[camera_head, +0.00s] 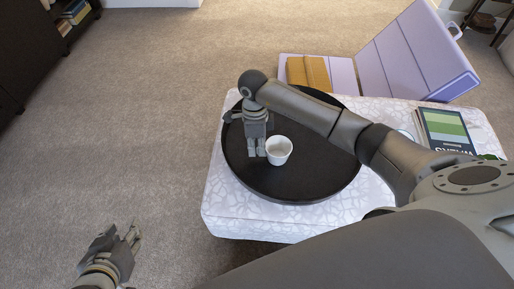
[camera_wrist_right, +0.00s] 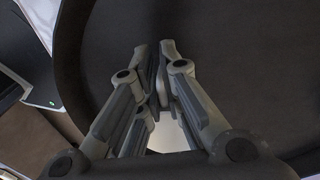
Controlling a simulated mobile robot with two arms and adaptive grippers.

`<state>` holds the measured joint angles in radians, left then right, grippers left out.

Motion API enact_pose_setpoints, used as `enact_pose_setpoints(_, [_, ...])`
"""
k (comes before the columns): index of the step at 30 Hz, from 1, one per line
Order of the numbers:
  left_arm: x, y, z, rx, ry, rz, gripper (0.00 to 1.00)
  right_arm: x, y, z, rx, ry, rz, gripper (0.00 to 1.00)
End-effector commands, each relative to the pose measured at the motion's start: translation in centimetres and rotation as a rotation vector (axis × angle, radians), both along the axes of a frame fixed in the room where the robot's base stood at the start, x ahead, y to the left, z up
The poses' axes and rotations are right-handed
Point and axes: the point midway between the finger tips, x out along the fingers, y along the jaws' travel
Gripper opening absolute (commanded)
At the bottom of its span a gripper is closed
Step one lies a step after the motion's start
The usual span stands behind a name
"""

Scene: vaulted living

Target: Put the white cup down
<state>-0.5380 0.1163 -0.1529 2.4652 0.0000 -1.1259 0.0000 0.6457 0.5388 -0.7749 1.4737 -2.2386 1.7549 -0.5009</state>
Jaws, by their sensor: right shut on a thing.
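The white cup (camera_head: 279,151) is upright over the round black tray (camera_head: 310,185), near its middle. I cannot tell whether its base touches the tray. My right gripper (camera_head: 258,152) reaches down at the cup's left side and is shut on it. In the right wrist view the right gripper's fingers (camera_wrist_right: 160,60) are close together, and part of the white cup (camera_wrist_right: 168,136) shows between them; the rest is hidden. My left gripper (camera_head: 122,240) is open and empty, low at the left above the carpet.
The tray rests on a white patterned ottoman (camera_head: 225,213). Books (camera_head: 445,130) lie at its right end. Behind it are a lilac folding piece (camera_head: 420,60) and a yellow item (camera_head: 309,72). A dark shelf (camera_head: 35,45) stands far left. Bare tray surface surrounds the cup.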

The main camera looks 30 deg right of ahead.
Motion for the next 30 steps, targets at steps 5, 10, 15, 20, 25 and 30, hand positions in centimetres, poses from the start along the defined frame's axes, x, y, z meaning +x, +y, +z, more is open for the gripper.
enact_pose_setpoints(5, [0.24,-0.09,0.21,-0.003,-0.014,-0.001,0.4,0.05,0.01,-0.06,0.0,-0.001,0.0,0.0])
enact_pose_setpoints(10, [0.3,-0.11,0.22,-0.004,-0.018,-0.001,0.4,0.04,0.0,-0.12,0.0,-0.001,0.0,0.0])
enact_pose_setpoints(15, [0.7,-0.24,0.51,-0.009,-0.041,-0.003,0.4,0.03,-0.01,-0.26,0.0,-0.001,0.0,0.0])
enact_pose_setpoints(20, [0.77,-0.24,0.61,-0.009,-0.045,-0.003,0.4,0.02,-0.01,-0.25,0.0,-0.001,0.0,0.26])
enact_pose_setpoints(25, [0.75,-0.25,0.57,-0.009,-0.044,-0.003,0.4,0.02,0.0,-0.25,0.0,-0.001,0.0,0.28])
enact_pose_setpoints(30, [0.72,-0.24,0.57,-0.009,-0.042,-0.003,0.4,0.02,-0.01,-0.21,0.0,-0.001,0.0,0.28])
